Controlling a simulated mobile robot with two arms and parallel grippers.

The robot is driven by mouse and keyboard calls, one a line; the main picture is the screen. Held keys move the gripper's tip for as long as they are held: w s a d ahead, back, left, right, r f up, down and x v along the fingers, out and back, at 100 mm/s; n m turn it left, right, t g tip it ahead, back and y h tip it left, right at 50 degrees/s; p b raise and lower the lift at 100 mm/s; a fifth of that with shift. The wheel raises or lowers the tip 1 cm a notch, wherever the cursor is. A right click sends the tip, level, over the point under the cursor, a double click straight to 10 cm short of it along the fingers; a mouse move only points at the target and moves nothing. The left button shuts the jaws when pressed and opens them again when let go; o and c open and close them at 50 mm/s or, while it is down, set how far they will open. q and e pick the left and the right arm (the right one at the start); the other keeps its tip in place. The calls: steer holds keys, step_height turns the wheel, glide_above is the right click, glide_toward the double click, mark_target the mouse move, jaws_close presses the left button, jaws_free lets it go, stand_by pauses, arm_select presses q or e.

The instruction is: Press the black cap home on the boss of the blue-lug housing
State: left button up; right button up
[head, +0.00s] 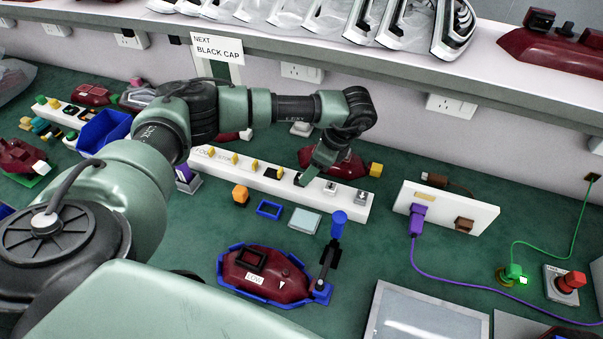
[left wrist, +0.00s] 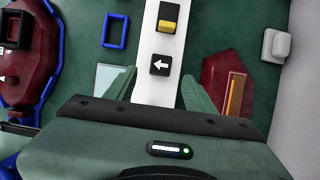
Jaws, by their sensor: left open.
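A small black cap with a white arrow (left wrist: 160,65) sits on the white strip (left wrist: 150,40), between the fingertips of my left gripper (left wrist: 159,77) in the left wrist view. That gripper is open, apart from the cap on both sides. In the head view my left gripper (head: 311,175) is low over the strip and largely hides the cap. A maroon housing (head: 285,262) lies in a blue cradle at the front centre, with a black square frame (head: 249,259) on top and blue at its right end. I cannot tell its lug from the cradle. My right gripper is out of view.
A blue-handled clamp (head: 338,222) stands at the cradle's right end. Another maroon housing with a yellow lug (head: 376,170) is behind the strip. A sign (head: 217,48) reads "NEXT BLACK CAP".

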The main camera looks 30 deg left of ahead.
arm_select(q)
steer(key=x, duration=0.3)
steer(key=shift+a+f+p, duration=0.15)
steer(key=shift+f+p, duration=0.2)
steer(key=shift+p, duration=0.05)
steer(key=shift+f, duration=0.15)
jaws_close()
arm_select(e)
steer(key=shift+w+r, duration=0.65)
